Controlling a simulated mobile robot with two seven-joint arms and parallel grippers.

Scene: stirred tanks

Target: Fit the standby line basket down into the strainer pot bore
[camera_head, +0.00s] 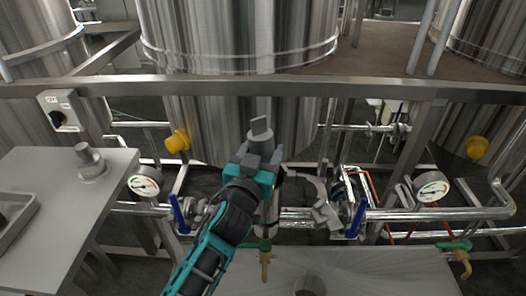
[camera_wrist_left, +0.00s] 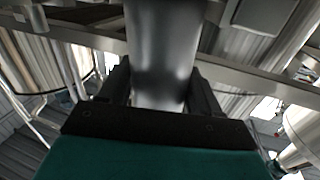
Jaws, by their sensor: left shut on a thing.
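My left gripper (camera_head: 258,168) is shut on a grey cylindrical basket (camera_head: 262,146) with a flat tab standing up on top. In the left wrist view the smooth grey basket body (camera_wrist_left: 162,45) sits between the two dark fingers (camera_wrist_left: 160,95). The basket is held up in front of the large steel tank, above the pipe line. What looks like the strainer pot (camera_head: 308,188), with grey clamp-like parts, is in the pipe line below and right of the basket, apart from it. Its bore cannot be made out clearly. My right gripper is not in view.
Blue valve handles (camera_head: 179,214) and (camera_head: 356,219) and pressure gauges (camera_head: 145,181) and (camera_head: 431,187) flank the pot. A grey table (camera_head: 60,215) at left bears a knobbed grey part (camera_head: 90,163) and a tray (camera_head: 20,222).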

